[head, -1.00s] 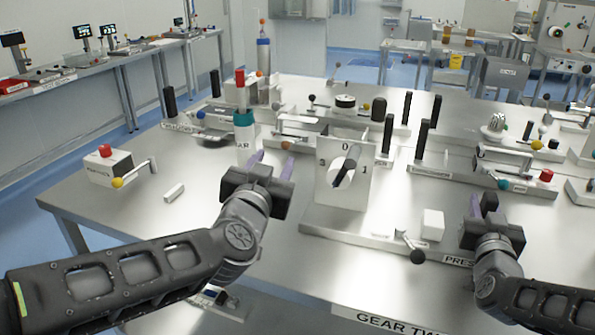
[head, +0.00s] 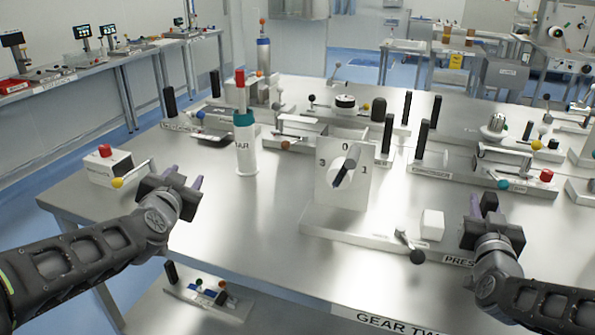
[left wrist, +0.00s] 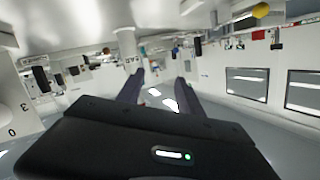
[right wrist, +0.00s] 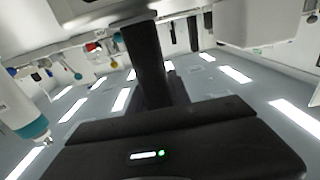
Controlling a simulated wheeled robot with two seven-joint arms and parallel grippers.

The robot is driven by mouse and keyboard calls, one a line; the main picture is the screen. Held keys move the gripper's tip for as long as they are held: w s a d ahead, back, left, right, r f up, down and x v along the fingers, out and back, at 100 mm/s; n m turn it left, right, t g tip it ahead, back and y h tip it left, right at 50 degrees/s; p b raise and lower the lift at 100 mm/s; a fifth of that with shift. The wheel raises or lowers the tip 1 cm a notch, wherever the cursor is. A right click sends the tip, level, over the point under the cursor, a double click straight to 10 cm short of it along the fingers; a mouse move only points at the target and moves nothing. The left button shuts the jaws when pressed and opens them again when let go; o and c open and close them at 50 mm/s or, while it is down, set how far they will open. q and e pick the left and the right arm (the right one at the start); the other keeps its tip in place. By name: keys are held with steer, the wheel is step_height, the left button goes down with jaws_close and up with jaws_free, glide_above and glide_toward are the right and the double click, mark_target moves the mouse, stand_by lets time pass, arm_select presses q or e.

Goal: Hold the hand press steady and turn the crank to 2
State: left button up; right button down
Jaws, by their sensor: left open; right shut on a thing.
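A dark crank (head: 346,172) sits slanted in front of the plate; the 2 is not visible. My right gripper (head: 488,208) is shut on the black post (right wrist: 143,45) at the base's right end. My left gripper (head: 183,178) is open and empty, well left of the dial and apart from the crank. In the left wrist view nothing is between its fingers (left wrist: 158,88).
A white box with a red button (head: 105,151) and a yellow-knobbed lever (head: 118,183) is close left of my left gripper. A white cylinder with a teal collar (head: 245,150) stands behind. A small white block (head: 432,225) and ball-ended lever (head: 417,256) are on the press base.

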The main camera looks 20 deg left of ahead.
arm_select(q)
steer(key=shift+g+y, duration=0.3)
steer(key=shift+g, duration=0.2)
steer(key=shift+s+a+f, duration=0.25)
steer(key=shift+s+a, duration=0.05)
steer(key=shift+a, duration=0.3)
steer(key=shift+s+a+f, duration=0.25)
steer(key=shift+a+f, duration=0.05)
steer(key=shift+a, duration=0.35)
steer(key=shift+s+a+f, duration=0.25)
steer(key=shift+s+a, duration=0.05)
steer(key=shift+a, duration=0.3)
